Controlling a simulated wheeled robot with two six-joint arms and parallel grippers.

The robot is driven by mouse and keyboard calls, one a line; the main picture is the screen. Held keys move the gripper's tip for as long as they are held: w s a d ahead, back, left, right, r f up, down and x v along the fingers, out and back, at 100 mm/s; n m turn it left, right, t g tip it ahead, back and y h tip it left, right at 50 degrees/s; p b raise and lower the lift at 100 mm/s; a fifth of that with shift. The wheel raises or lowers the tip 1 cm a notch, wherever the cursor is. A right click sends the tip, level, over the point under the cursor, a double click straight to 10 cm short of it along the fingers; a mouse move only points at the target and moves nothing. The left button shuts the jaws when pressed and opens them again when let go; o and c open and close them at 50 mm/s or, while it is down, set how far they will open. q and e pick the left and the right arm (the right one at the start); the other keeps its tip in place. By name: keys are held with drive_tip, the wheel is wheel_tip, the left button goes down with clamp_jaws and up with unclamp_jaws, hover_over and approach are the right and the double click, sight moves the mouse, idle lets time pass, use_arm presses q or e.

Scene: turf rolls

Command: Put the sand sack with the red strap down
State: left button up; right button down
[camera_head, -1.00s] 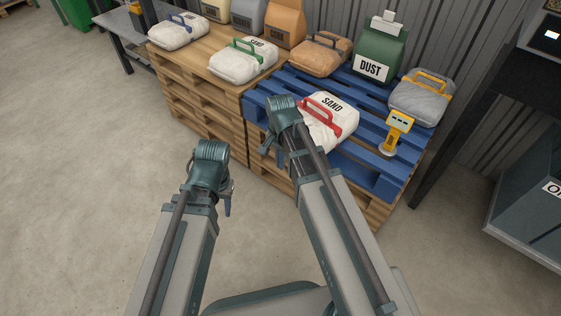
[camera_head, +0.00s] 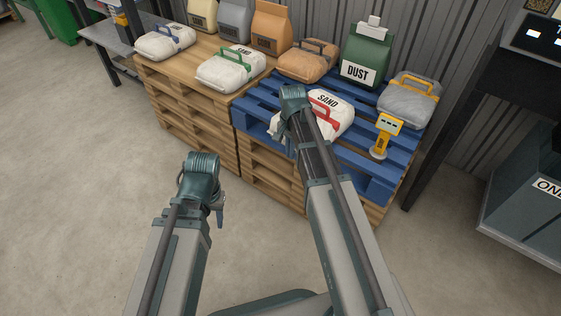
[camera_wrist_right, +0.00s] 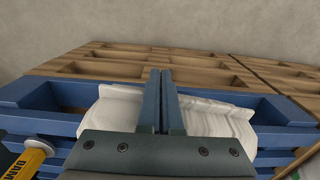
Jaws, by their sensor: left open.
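The sand sack with the red strap (camera_head: 336,124) is white and lies over the blue pallet (camera_head: 262,100); I cannot tell whether it is clear of the boards. My right gripper (camera_head: 284,142) is at its near left end, beside the red strap (camera_head: 326,106). In the right wrist view its fingers (camera_wrist_right: 163,84) are close together, with the white sack end (camera_wrist_right: 215,116) on both sides; they look shut on that end. The contact itself is hidden. My left gripper (camera_head: 218,212) is open and empty above the floor, left of the pallets.
A yellow meter (camera_head: 386,134) stands right of the sack; a grey sack (camera_head: 408,100), a green dust bag (camera_head: 366,50) and a brown sack (camera_head: 308,62) are behind. A wooden pallet stack (camera_head: 180,110) with more sacks adjoins on the left. The floor in front is clear.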

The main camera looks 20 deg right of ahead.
drive_tip(key=w+d, duration=0.4)
drive_tip(key=d, duration=0.1)
drive_tip(key=shift+w+d, duration=0.25)
drive_tip(key=shift+d, duration=0.05)
drive_tip(key=shift+s, duration=0.1)
